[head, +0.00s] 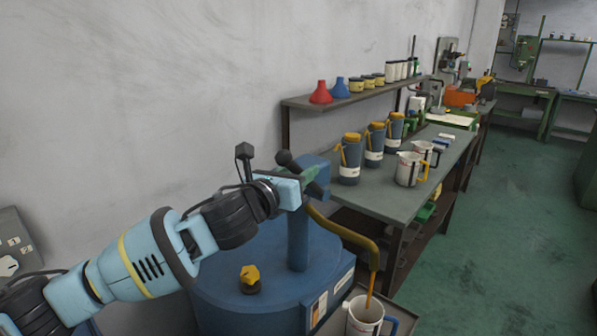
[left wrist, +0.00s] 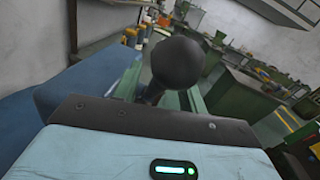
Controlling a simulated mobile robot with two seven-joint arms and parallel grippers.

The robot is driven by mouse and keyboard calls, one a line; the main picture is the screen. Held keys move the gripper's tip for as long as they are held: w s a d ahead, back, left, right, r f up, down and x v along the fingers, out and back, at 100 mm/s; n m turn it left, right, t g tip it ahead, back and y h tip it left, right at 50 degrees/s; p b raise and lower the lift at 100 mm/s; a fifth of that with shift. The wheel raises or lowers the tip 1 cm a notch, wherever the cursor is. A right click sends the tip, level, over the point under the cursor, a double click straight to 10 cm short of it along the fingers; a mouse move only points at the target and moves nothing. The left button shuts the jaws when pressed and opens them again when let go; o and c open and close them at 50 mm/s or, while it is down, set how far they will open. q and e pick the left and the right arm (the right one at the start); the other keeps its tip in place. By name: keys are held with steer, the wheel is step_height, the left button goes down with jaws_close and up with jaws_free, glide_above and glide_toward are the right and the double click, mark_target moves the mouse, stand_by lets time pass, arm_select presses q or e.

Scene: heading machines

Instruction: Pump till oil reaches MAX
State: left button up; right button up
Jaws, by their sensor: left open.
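The blue oil pump drum (head: 245,285) stands at the lower middle, with a blue column and a yellow-brown spout (head: 345,232). An amber stream (head: 369,292) runs below the spout into a white jug (head: 364,318), cut off by the lower edge; its oil level and MAX mark cannot be read. My left gripper (head: 311,180) is open at the pump head beside the handle. Finger contact with the handle is hidden. My right gripper is out of view.
A yellow cap (head: 250,274) sits on the drum top. Behind, a workbench (head: 385,190) holds several blue cans and white jugs (head: 408,168). A wall shelf (head: 350,98) carries funnels and small containers. Green floor (head: 480,240) is clear at right.

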arm_select(q)
steer(key=shift+w+d, duration=0.15)
steer(key=shift+w, duration=0.05)
jaws_close()
stand_by(0.4)
